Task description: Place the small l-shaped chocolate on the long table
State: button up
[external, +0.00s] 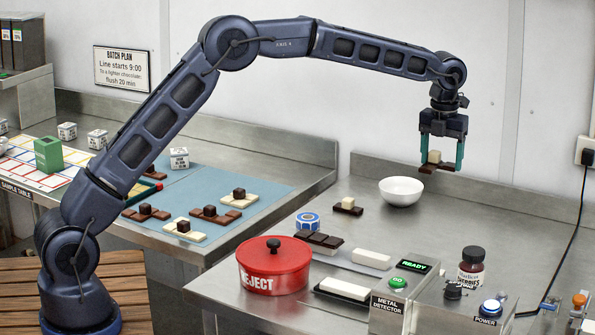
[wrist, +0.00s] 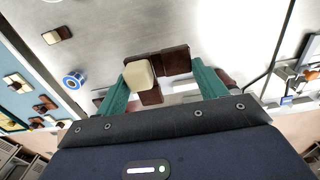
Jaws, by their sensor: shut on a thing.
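My gripper (external: 441,150) is shut on a dark brown L-shaped chocolate (external: 447,165) with a cream cube on top. It holds the chocolate in the air above the back of the right steel table (external: 470,215), near a white bowl. In the wrist view the brown L shape (wrist: 176,61) and its cream cube (wrist: 138,75) show between the two green fingers (wrist: 160,88). A smaller chocolate piece with a cream cube (external: 348,204) lies on the right table. Which table is the long one cannot be told for certain.
The white bowl (external: 401,191), blue tape roll (external: 307,222), red REJECT pot (external: 272,265), metal detector (external: 402,290) and jar (external: 471,266) stand on the right table. The left table bears a blue mat (external: 255,187) with several chocolates. The right table's back right is bare.

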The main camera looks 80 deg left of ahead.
aim_at(434, 245)
notch_tip(434, 245, down, 20)
dwell(0.7)
jog(key=shift+f, duration=0.1)
jog(key=o, duration=1)
